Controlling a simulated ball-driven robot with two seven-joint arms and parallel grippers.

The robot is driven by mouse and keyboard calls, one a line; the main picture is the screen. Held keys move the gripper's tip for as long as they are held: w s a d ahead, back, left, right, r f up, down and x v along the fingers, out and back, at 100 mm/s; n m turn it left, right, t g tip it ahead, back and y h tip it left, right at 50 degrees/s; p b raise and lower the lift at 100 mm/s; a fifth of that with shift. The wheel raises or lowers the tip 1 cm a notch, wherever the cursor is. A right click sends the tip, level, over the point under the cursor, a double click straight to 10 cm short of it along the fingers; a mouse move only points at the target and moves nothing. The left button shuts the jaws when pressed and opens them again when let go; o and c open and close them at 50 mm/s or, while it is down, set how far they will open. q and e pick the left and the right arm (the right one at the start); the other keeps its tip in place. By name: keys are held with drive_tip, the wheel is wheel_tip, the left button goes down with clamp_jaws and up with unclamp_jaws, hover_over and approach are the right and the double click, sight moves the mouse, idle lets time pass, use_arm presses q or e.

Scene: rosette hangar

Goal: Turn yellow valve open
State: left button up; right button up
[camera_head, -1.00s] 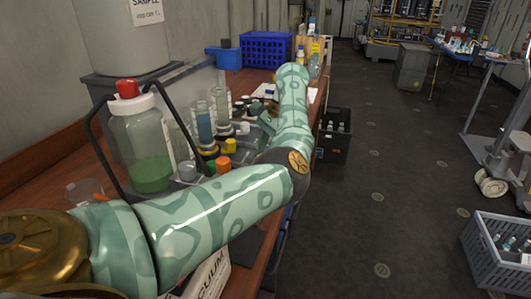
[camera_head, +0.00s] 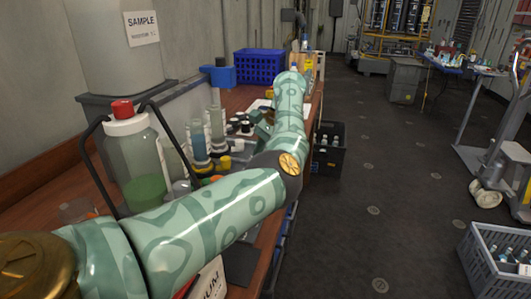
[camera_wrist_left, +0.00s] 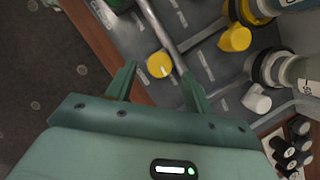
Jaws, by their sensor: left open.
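In the left wrist view, a round yellow knob (camera_wrist_left: 160,65) with a pale mark sits on a grey labelled panel, just beyond and between my fingertips. My left gripper (camera_wrist_left: 158,80) is open, with a finger on either side of the knob's near edge; contact cannot be told. A second yellow valve handle (camera_wrist_left: 235,39) is farther right, beside a yellow-collared cylinder. In the head view, a yellow valve handle (camera_head: 223,163) shows beside the blue-filled cylinders, and my left gripper (camera_head: 262,130) is partly hidden by my arm. My right gripper is not in view.
A metal pipe (camera_wrist_left: 160,28) crosses the panel close to the knob. A white handle (camera_wrist_left: 257,101) and several black caps lie to the right. A large red-capped bottle (camera_head: 140,160) stands near my arm. A blue crate (camera_head: 260,65) is farther back.

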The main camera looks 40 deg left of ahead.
use_arm(q)
drive_tip(key=v, duration=0.5)
idle(0.5)
